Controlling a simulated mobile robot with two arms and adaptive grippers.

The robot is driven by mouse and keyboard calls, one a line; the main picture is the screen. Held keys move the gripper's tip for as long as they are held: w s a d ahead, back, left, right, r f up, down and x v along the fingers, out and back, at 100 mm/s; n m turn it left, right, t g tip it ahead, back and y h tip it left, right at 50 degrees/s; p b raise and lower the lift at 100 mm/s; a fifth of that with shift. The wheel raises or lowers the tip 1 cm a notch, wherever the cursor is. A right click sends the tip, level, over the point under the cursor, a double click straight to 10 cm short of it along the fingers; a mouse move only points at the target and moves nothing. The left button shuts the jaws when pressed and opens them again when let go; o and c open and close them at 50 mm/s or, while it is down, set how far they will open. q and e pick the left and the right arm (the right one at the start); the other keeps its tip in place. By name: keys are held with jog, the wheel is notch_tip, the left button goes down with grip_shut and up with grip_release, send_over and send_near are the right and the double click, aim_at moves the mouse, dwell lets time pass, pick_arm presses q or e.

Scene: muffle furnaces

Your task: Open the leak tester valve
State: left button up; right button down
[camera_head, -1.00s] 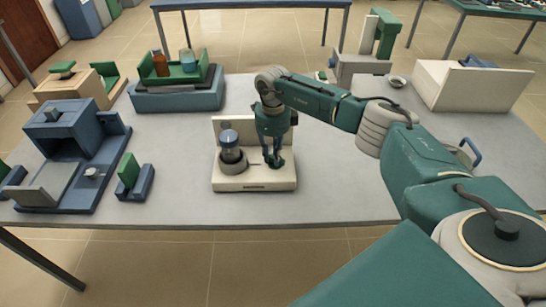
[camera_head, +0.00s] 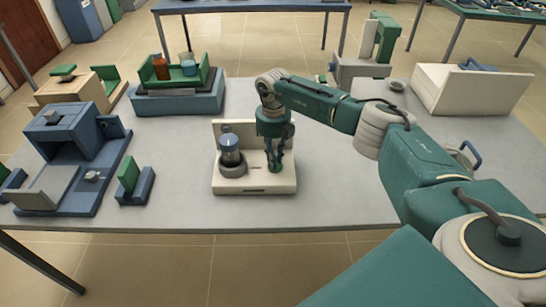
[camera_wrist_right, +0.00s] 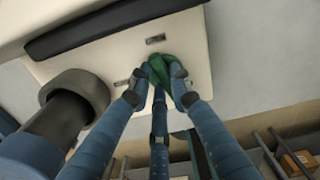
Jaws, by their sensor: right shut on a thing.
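The leak tester (camera_head: 240,186) is a cream block with an upright back panel, standing in the middle of the grey table. A blue-capped jar (camera_head: 230,148) sits in a dark ring at its left. My right gripper (camera_head: 276,166) points down at the tester's right half, its fingers close together. In the right wrist view the fingers are shut on the green valve handle (camera_wrist_right: 164,66) against the cream face (camera_wrist_right: 115,52). In the head view the fingers mostly hide the handle. My left gripper is not in view.
A blue furnace (camera_head: 70,135) and a small blue-green holder (camera_head: 136,185) stand at the left. A green tray with bottles (camera_head: 180,85) is behind. A cream box (camera_head: 470,90) is at the back right. The table right of the tester is clear under my arm.

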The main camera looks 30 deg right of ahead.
jog(key=shift+w+d+r+m, duration=0.1)
jog(key=shift+d+r+m, duration=0.05)
jog(key=shift+m, duration=0.95)
jog(key=c, duration=1.6)
grip_release()
jog(key=shift+o, duration=0.2)
notch_tip(320, 180, up, 12)
